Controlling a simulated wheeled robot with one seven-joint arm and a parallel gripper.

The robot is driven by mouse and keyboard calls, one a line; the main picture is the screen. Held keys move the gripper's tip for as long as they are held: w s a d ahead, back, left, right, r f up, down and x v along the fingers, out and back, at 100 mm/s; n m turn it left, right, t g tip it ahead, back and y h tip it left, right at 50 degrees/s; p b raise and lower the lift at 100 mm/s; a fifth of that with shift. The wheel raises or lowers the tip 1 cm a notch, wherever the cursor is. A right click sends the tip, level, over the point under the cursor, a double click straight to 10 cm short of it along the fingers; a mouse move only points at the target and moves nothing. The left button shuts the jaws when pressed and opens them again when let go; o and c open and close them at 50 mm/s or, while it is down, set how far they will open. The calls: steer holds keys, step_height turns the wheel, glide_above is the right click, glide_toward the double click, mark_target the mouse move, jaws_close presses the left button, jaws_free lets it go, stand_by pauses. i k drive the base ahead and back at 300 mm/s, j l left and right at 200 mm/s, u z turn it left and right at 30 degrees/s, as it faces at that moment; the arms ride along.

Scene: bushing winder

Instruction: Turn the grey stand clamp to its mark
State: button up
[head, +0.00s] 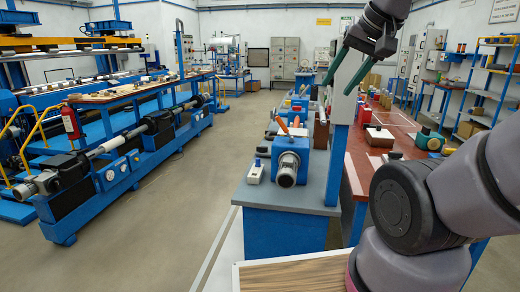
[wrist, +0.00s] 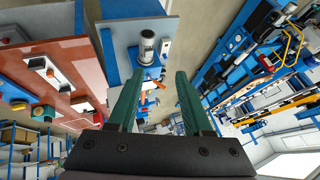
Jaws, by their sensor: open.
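My gripper (head: 337,88) is open and empty, with two green fingers raised over the bench in the head view. In the wrist view its fingers (wrist: 157,76) stand apart with nothing between them. A blue bench machine (head: 303,148) with a grey metal cylinder (head: 287,172) sits on the near end of the grey-topped bench, below and left of my gripper. The grey cylinder (wrist: 147,46) shows beyond the fingertips in the wrist view, apart from them. I cannot surely tell which part is the grey stand clamp, and no mark can be made out.
A red-brown table (head: 387,150) holds several parts. A long blue machine (head: 75,207) lies left, across clear floor (head: 170,220).

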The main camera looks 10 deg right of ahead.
mark_target(261, 150)
steer(key=i+j+z, duration=0.15)
steer(key=i+j, duration=0.2)
steer(key=i+j+z, duration=0.15)
steer(key=i+j, duration=0.25)
steer(key=i+j+z, duration=0.15)
steer(key=i+j, duration=0.2)
steer(key=j, duration=0.15)
steer(key=i+j+z, duration=0.2)
steer(key=i+j, duration=0.15)
steer(key=j, duration=0.15)
